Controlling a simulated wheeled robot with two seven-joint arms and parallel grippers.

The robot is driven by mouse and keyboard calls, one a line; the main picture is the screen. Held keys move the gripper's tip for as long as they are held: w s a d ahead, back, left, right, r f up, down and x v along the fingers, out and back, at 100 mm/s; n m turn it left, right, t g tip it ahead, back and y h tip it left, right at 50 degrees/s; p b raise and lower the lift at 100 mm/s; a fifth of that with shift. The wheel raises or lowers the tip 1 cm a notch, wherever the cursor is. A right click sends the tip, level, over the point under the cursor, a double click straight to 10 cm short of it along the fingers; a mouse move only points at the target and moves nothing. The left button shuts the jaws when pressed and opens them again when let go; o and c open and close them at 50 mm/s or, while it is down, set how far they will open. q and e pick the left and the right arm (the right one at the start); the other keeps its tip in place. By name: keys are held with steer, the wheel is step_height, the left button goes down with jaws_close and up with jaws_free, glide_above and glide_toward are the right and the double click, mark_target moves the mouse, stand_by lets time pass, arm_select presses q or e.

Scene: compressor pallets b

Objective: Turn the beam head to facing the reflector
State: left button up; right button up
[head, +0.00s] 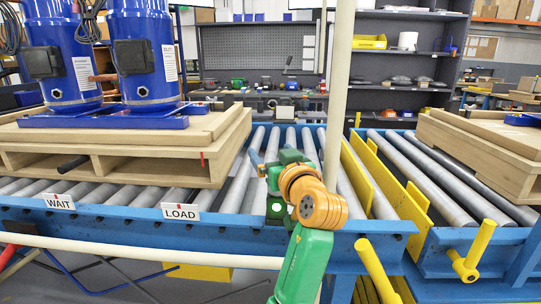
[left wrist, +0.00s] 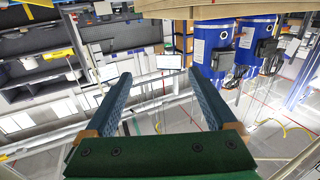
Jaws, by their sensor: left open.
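I cannot pick out the beam head or the reflector for certain in either view. My left gripper (head: 268,160) is over the roller conveyor (head: 236,190), pointing away from me. In the left wrist view the left gripper (left wrist: 158,76) has its two blue fingers spread wide, with nothing between them. That view looks upside down, with the blue compressors (left wrist: 217,45) at the upper right. My green and orange arm hides part of the conveyor's front rail. My right gripper is not in view.
A pallet (head: 120,165) carrying blue compressors (head: 55,50) stands on the left rollers, behind WAIT (head: 59,202) and LOAD (head: 181,212) signs. A cream pole (head: 340,80) rises behind my arm. Yellow guards (head: 378,180) and another pallet (head: 480,150) are to the right.

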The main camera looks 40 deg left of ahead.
arm_select(q)
steer(key=s+d+r, duration=0.3)
steer(key=s+d, duration=0.1)
steer(key=s, duration=0.3)
steer(key=shift+d+r+b, duration=0.2)
steer(key=shift+d+b, duration=0.05)
steer(key=shift+b, duration=0.2)
